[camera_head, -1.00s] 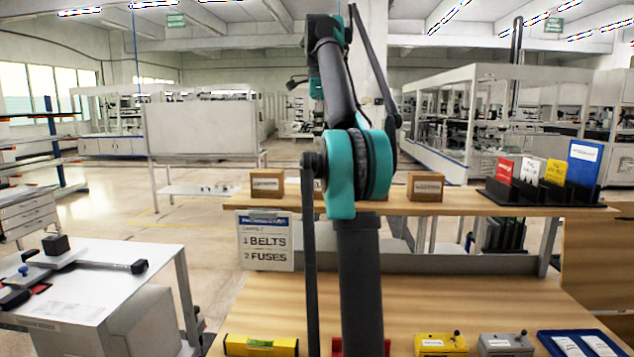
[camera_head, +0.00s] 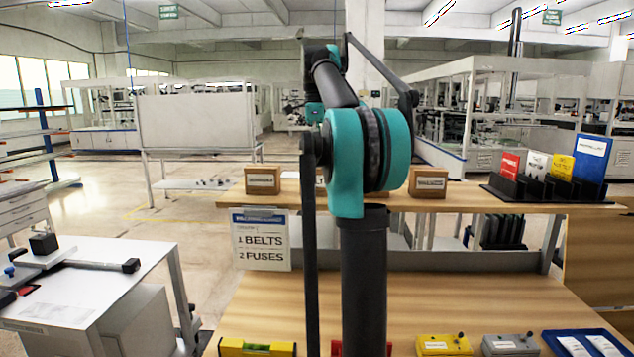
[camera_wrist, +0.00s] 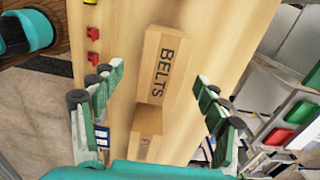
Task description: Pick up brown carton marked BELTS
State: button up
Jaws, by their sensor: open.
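The brown carton marked BELTS (camera_wrist: 170,70) lies between my gripper's fingers in the wrist view, its dark lettering running along its length. My gripper (camera_wrist: 159,78) is open, with green-and-grey fingers on both sides of the carton and visible gaps to it. I cannot tell how far above it the fingertips are. A brown box face (camera_wrist: 148,121) shows just below it in that view; I cannot tell whether it is part of the same carton. In the head view my arm hides the middle of the shelf, and the gripper is not clearly visible there.
Brown cartons stand on the raised wooden shelf (camera_head: 480,200) at left (camera_head: 262,181) and right (camera_head: 429,183), labels too small to read. A black rack (camera_head: 540,190) holds coloured folders. A BELTS/FUSES sign (camera_head: 262,240) hangs below the shelf. Yellow level (camera_head: 257,347) lies on the bench.

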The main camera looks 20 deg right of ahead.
jog(key=f, duration=0.8)
jog(key=shift+w+d+f, duration=0.1)
jog(key=shift+d, duration=0.1)
jog(key=c, duration=1.7)
